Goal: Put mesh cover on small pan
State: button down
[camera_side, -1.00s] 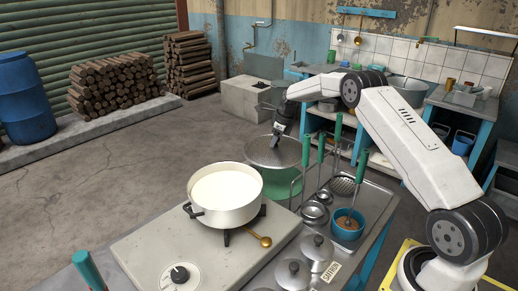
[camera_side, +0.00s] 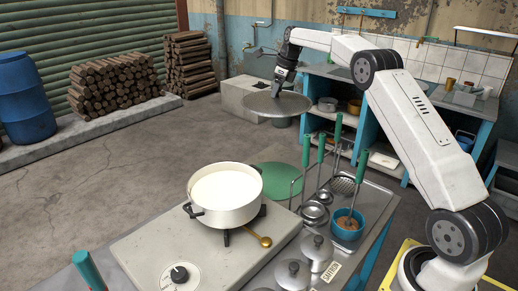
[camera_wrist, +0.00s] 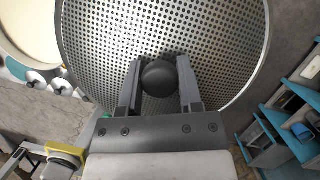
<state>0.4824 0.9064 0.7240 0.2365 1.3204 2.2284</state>
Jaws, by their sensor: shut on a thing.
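The mesh cover (camera_side: 276,104) is a round grey perforated disc with a dark knob. My gripper (camera_side: 280,88) is shut on the knob and holds the cover in the air, roughly level, behind and above the pan. In the wrist view the cover (camera_wrist: 160,35) fills the upper middle, with the knob between the two fingers of my gripper (camera_wrist: 160,82). The pan (camera_side: 226,197) is cream-white with dark handles, holds white milk and stands on the burner at the counter's left. Its rim and milk (camera_wrist: 28,35) show partly at the wrist view's upper left, half hidden by the cover.
A green round mat (camera_side: 278,178) lies bare behind the pan. Tall green-handled utensils (camera_side: 320,150) stand upright right of it. A blue cup (camera_side: 348,224), lidded canisters (camera_side: 317,247) and small bowls (camera_side: 315,213) are on the tray. A golden spoon (camera_side: 262,240) lies by the pan.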

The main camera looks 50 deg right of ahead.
jog(key=n, duration=0.2)
send_near(252, 111)
jog(key=shift+y, duration=0.3)
jog(key=w+f, duration=0.2)
jog(key=f, duration=0.1)
jog(key=w+a+f, duration=0.1)
jog(key=f, duration=0.1)
jog(key=s+a+n, duration=0.1)
jog(key=s+a, duration=0.2)
jog(key=a, duration=0.6)
jog(key=s+a+n, duration=0.1)
jog(key=s+a, duration=0.2)
jog(key=a, duration=0.6)
jog(key=shift+g+y, duration=0.3)
jog(key=shift+g, duration=0.1)
jog(key=shift+s+f, duration=0.15)
jog(key=shift+f, duration=1.25)
jog(key=shift+s+f, duration=0.15)
jog(key=shift+f, duration=1.3)
jog(key=shift+f, duration=0.1)
notch_tip(252, 111, down, 6)
jog(key=shift+f, duration=0.25)
jog(key=shift+f, duration=0.6)
jog(key=shift+c, duration=0.9)
grip_release()
